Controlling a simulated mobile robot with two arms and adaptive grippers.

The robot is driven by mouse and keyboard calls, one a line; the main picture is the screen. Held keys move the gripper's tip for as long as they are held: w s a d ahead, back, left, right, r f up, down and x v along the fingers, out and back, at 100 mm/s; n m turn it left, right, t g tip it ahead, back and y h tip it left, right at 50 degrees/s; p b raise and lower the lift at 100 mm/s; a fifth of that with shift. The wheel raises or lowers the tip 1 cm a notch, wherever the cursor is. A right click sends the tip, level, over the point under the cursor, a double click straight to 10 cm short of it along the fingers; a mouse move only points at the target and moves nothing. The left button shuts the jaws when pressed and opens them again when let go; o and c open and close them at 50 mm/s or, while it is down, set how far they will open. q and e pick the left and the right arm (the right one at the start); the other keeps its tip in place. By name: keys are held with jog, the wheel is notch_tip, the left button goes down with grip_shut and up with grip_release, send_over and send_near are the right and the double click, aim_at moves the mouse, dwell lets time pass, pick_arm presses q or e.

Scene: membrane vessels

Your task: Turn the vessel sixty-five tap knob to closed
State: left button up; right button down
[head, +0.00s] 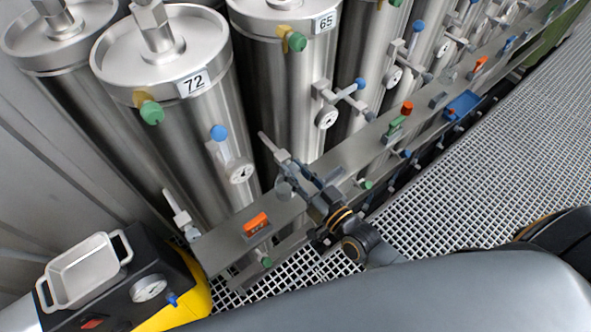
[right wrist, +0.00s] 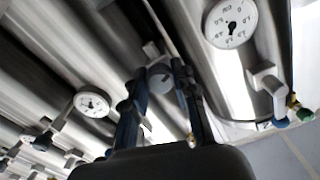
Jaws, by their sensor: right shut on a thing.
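Vessel sixty-five (head: 279,75) is a tall steel cylinder with a label "65" (head: 325,22) at its top. Its grey tap (head: 270,147) is low at its front left, beside the steel rail. My right gripper (head: 298,174) is at this tap, with its fingers close together around it. In the right wrist view a round grey knob (right wrist: 160,76) sits between the two dark fingers of the gripper (right wrist: 165,85). The fingers hide part of the knob, so I cannot tell its turn position. My left gripper is not in view.
Vessel 72 (head: 195,130) stands to the left with its gauge (head: 240,172) and own tap (head: 178,212). Vessel sixty-five's gauge (head: 327,117) and blue knob (head: 359,84) are close right. The rail (head: 335,160) carries an orange part (head: 256,223). Grating (head: 450,190) lies clear at right.

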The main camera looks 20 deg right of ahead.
jog(key=shift+m, duration=0.3)
jog(key=m, duration=0.4)
jog(key=shift+m, duration=0.3)
jog(key=m, duration=0.5)
jog(key=shift+m+b, duration=0.3)
jog(key=m+b, duration=0.1)
jog(key=m, duration=0.4)
jog(key=m+b, duration=0.2)
jog(key=m, duration=0.3)
jog(key=shift+m, duration=0.4)
jog(key=c, duration=1.1)
grip_release()
jog(key=shift+o, duration=0.2)
